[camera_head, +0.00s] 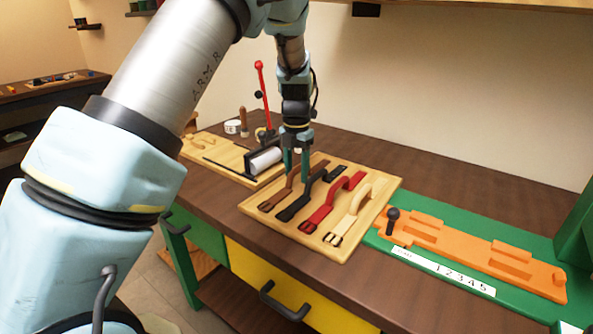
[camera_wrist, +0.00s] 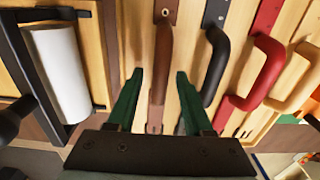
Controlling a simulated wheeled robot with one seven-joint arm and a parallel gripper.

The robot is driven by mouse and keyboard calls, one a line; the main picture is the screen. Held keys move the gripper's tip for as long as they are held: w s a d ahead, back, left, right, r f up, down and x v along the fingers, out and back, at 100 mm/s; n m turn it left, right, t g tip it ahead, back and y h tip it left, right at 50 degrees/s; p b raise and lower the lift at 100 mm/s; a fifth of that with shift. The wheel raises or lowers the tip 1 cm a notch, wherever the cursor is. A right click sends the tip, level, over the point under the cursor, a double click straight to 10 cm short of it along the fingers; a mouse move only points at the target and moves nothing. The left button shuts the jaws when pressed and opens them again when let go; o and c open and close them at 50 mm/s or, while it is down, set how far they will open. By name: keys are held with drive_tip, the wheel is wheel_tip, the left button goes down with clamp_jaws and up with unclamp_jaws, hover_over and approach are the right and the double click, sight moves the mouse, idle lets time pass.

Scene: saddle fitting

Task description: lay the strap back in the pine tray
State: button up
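The pine tray (camera_head: 248,208) lies on the dark workbench with several straps side by side in it. From left to right they are a brown strap (camera_head: 280,190), a black strap (camera_head: 303,197), a red strap (camera_head: 328,204) and a cream strap (camera_head: 355,212), each with a raised arched middle. My gripper (camera_head: 297,172) points down over the tray's back left part. In the wrist view its green fingers stand apart around the line of the brown strap (camera_wrist: 162,62), with gaps on both sides. My gripper (camera_wrist: 158,78) is empty; finger height over the strap is hard to judge.
A wooden board with a white roll (camera_head: 264,160) and a red lever (camera_head: 262,85) stands left of the tray. An orange fixture (camera_head: 465,252) on a green base (camera_head: 425,258) with a black knob (camera_head: 393,214) lies right. Bare bench (camera_head: 440,175) shows behind.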

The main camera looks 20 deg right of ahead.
sight(297, 168)
wheel_tip(297, 168, up, 12)
drive_tip(key=b, duration=0.1)
drive_tip(key=shift+r+b, duration=0.2)
drive_tip(key=shift+b, duration=0.1)
drive_tip(key=a+f+m, duration=0.2)
drive_tip(key=a+m, duration=0.3)
drive_tip(key=a, duration=0.5)
drive_tip(key=a+f+m, duration=0.2)
drive_tip(key=a+m, duration=0.3)
drive_tip(key=a, duration=0.5)
drive_tip(key=s+a+f+m, duration=0.2)
drive_tip(key=s+a+m, duration=0.3)
drive_tip(key=a+m, duration=0.2)
drive_tip(key=s+a+f+m+t, duration=0.1)
drive_tip(key=s+a+f+m, duration=0.1)
drive_tip(key=s+a+m, duration=0.4)
drive_tip(key=shift+a+m+t, duration=0.3)
drive_tip(key=shift+a+m, duration=0.7)
drive_tip(key=shift+a, duration=0.85)
